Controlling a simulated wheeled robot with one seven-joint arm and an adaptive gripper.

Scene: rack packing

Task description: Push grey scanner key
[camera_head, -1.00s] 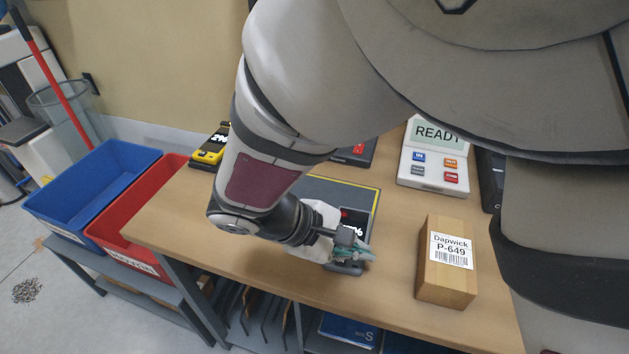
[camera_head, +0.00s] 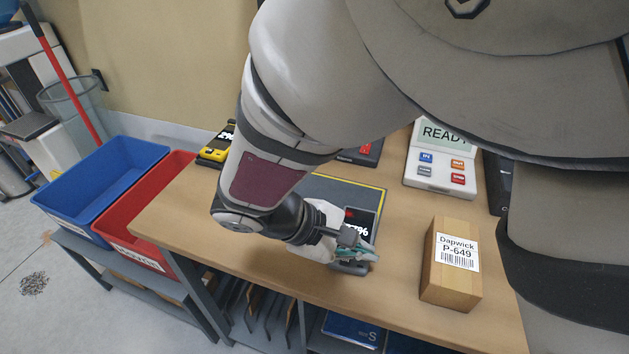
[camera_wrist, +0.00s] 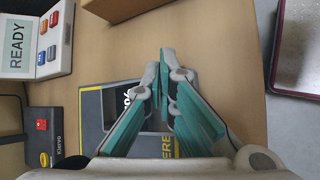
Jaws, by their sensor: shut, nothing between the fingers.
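The white scanner (camera_head: 439,178) with a READY display stands at the back right of the table. Its grey key (camera_head: 424,170) is the lower left of its keys, below the blue one and beside the red one. The scanner also shows at the upper left of the wrist view (camera_wrist: 63,60). My gripper (camera_head: 372,256) is shut and empty, low over the front of the table. It is left of and nearer than the scanner, clearly apart from it.
A cardboard box (camera_head: 451,265) labelled Dapwick P-649 stands right of my gripper, in front of the scanner. A grey mat with a yellow border (camera_head: 372,194) lies under my gripper. Blue (camera_head: 105,180) and red (camera_head: 133,240) bins stand at the left. A yellow device (camera_head: 213,153) sits at the back left.

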